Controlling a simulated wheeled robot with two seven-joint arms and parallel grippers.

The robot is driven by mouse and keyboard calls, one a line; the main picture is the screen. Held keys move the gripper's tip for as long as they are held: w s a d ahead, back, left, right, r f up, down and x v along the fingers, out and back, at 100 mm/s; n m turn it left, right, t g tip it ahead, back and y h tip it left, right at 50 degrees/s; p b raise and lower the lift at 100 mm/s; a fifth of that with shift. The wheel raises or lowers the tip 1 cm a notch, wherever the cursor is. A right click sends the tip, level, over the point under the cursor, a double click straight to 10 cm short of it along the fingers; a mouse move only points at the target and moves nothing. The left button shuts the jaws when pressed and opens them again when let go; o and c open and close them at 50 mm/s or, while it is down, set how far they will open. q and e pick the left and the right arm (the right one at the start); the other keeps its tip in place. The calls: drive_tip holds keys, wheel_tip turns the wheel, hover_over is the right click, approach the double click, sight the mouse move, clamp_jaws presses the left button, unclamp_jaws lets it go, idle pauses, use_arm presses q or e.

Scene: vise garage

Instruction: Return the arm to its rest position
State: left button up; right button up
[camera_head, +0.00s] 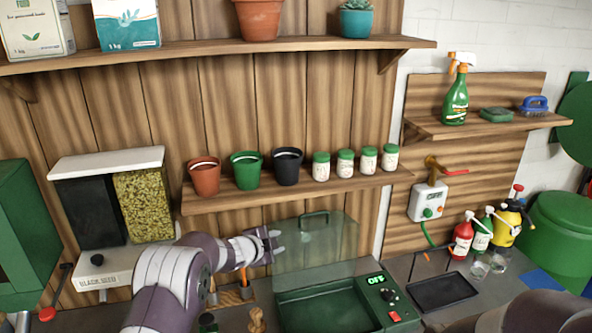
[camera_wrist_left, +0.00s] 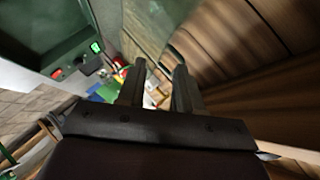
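My left arm (camera_head: 172,280) comes in from the lower left of the head view. Its gripper (camera_head: 279,241) is in front of the wooden back wall, beside the upper left of the clear raised lid of the green machine. In the left wrist view the two dark fingers (camera_wrist_left: 158,85) stand apart with nothing held between them. Part of my right arm (camera_head: 540,315) shows at the bottom right corner; its gripper is out of view.
The green machine (camera_head: 320,313) with its display lies below the left gripper. Pots (camera_head: 246,170) and jars line the lower shelf (camera_head: 300,192) just above. A seed dispenser (camera_head: 110,205) stands at left. Spray bottles (camera_head: 463,237) and a black tray (camera_head: 441,292) are at right.

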use_arm(q)
drive_tip(key=s+a+f+n+g+y+b, duration=0.1)
drive_tip(key=s+a+f+n+g+y, duration=0.2)
drive_tip(key=s+a+f+n, duration=0.5)
drive_tip(key=s+a+f+n+g+y+b, duration=0.1)
drive_tip(key=s+a+n+g+y+b, duration=0.15)
drive_tip(key=s, duration=0.85)
drive_tip(key=s+r+n+g+b, duration=0.1)
drive_tip(key=s+n+g, duration=0.1)
drive_tip(key=s, duration=0.9)
drive_tip(key=s+d+r+n+g+b, duration=0.1)
drive_tip(key=s+n, duration=0.3)
drive_tip(key=s, duration=0.7)
drive_tip(key=shift+s+n+g+b, duration=0.3)
drive_tip(key=shift+n+g+b, duration=0.05)
drive_tip(key=shift+g+b, duration=0.25)
drive_tip(key=shift+s, duration=0.1)
